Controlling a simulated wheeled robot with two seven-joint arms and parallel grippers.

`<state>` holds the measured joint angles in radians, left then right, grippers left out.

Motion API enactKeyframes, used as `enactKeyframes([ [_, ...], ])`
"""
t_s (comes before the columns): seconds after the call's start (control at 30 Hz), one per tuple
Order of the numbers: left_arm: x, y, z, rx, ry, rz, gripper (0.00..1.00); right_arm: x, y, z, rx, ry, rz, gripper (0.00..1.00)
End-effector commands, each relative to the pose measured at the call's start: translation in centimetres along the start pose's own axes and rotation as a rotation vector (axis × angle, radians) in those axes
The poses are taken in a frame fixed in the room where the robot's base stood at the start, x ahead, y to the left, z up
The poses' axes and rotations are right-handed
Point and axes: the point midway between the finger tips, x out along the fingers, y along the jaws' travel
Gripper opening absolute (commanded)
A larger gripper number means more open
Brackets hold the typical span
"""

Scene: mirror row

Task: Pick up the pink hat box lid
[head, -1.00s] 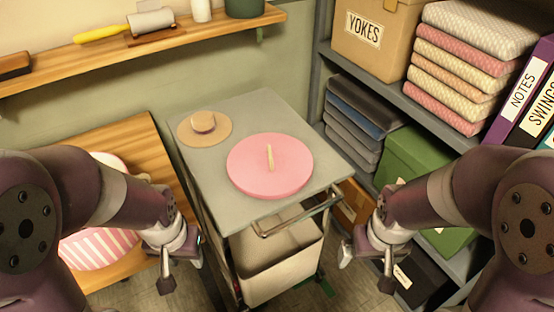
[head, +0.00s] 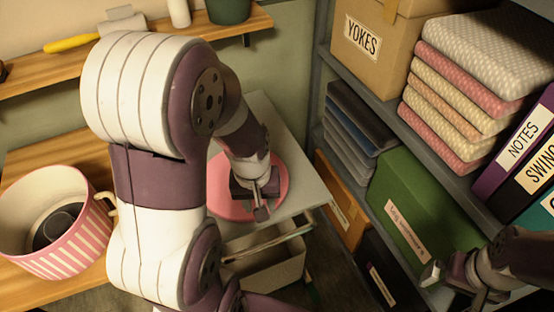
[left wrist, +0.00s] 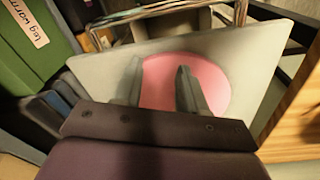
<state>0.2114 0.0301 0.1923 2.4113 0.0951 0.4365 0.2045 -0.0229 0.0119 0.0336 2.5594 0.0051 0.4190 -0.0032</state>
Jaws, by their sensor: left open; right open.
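The pink hat box lid (head: 227,208) lies flat on the grey cart top (head: 296,193). My left arm covers much of it in the head view, and its upright handle is hidden. My left gripper (head: 258,205) is over the lid, open and empty, pointing down. In the left wrist view the lid (left wrist: 210,82) shows between and beyond the two spread fingers (left wrist: 160,90). I cannot tell how high above the lid the fingertips are. My right gripper (head: 455,283) is at the lower right, open and away from the lid.
A pink-and-white striped box (head: 72,245), open on top, stands on the wooden table (head: 22,160) at left. A shelf unit (head: 388,105) with a green box (head: 408,195) and folded cloth stands close on the right. The cart's handle rail (head: 268,243) is at its front.

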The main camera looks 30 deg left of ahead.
Motion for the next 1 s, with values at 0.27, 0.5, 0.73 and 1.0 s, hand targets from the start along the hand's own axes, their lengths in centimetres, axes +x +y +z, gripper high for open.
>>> enactKeyframes([
  [0.27,-4.5,-3.8,-4.4,-0.91,-0.047,0.047,0.41,-6.5,0.0,-0.8,0.0,0.0,0.0,1.0],
  [0.5,-6.6,-6.9,-8.2,-1.941,-0.136,0.111,0.41,-10.3,0.0,-1.2,0.0,0.0,0.0,1.0],
  [0.73,-7.0,-8.1,-11.2,-2.911,-0.318,0.146,0.41,-11.4,0.0,-1.3,0.0,0.0,0.0,1.0],
  [1.0,-3.7,-7.3,-11.9,3.111,0.378,-0.133,0.41,-10.8,0.0,-1.2,0.0,0.0,0.0,1.0],
])
